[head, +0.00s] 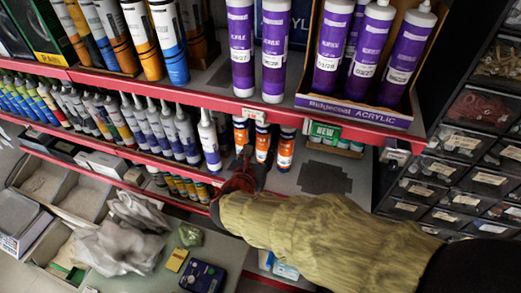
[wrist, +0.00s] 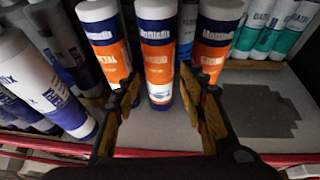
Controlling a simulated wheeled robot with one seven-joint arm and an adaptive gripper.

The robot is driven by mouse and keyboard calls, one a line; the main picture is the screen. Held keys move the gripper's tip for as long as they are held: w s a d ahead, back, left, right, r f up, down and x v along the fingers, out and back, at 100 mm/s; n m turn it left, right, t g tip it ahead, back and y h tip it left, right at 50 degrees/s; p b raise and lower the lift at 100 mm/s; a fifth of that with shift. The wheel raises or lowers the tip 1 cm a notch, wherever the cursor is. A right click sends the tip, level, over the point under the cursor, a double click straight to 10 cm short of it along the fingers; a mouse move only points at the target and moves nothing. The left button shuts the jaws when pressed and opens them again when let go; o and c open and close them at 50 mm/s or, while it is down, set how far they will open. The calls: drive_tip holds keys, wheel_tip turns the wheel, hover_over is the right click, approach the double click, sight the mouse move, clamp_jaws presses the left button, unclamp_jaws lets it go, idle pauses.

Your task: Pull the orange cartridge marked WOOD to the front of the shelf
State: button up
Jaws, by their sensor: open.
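Three white, orange and blue cartridges stand upright side by side on the lower shelf. In the wrist view they are the left one (wrist: 108,45), the middle one (wrist: 157,50) and the right one (wrist: 212,50). In the head view the right one (head: 286,150) shows clear of my arm. My gripper (wrist: 158,92) is open, its fingertips on either side of the middle cartridge; I cannot tell whether they touch it. It also shows in the head view (head: 244,178), partly hiding the left cartridge.
Grey-white cartridges (wrist: 45,85) crowd the left side, and green-labelled ones (wrist: 262,30) stand back right. Bare shelf with a dark patch (head: 325,178) lies to the right. The red shelf edge (wrist: 275,159) runs in front. The upper shelf holds purple cartridges (head: 275,50).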

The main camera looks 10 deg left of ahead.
sight(262, 145)
drive_tip(key=shift+s+a, duration=0.1)
drive_tip(key=shift+x, duration=3.9)
drive_tip(key=shift+c, duration=1.4)
drive_tip(key=c, duration=0.7)
clamp_jaws()
